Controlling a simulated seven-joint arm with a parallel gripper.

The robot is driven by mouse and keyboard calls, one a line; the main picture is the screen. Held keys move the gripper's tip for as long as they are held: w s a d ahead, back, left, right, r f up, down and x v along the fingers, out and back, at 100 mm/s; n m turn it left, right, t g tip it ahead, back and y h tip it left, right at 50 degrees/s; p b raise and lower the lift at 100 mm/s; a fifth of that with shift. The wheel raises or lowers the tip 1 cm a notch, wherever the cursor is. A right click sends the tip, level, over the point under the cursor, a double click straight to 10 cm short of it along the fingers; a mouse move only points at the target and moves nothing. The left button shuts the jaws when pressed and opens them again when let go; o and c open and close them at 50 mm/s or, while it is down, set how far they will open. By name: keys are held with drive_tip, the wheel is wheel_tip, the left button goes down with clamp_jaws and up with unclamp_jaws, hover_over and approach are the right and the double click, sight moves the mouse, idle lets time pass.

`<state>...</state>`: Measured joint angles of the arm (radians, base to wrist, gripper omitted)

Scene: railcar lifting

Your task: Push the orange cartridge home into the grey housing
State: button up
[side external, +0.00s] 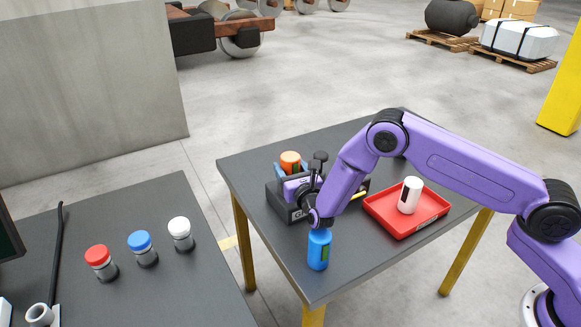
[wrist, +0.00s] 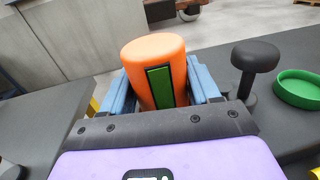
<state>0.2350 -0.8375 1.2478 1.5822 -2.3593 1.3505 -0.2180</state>
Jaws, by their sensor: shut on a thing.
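The orange cartridge (wrist: 152,62) stands upright between the blue fingers of my gripper (wrist: 160,88) in the wrist view, with a green stripe facing the camera. My gripper is shut on it. In the side view the orange top (side external: 290,160) shows above the dark grey housing (side external: 276,204), and my gripper (side external: 290,172) is over that housing. The cartridge's lower end is hidden by my gripper and the housing's wall, so I cannot tell how deep it sits.
A blue cartridge (side external: 319,250) stands at the table's front edge. A red tray (side external: 432,222) to the right holds a white cartridge (side external: 410,195). A black knob (wrist: 255,58) and a green round dish (wrist: 298,90) are right of the cartridge. Capped jars (side external: 141,248) stand on the left table.

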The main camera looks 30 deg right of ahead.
sight(294, 160)
drive_tip(key=shift+f, duration=0.15)
drive_tip(key=o, duration=1.3)
drive_tip(key=shift+s+f, duration=0.1)
drive_tip(key=shift+s+a, duration=0.1)
drive_tip(key=shift+s, duration=0.2)
drive_tip(key=shift+s+a, duration=0.2)
drive_tip(key=shift+s, duration=0.9)
wheel_tip(294, 160, up, 5)
drive_tip(key=shift+r, duration=1.05)
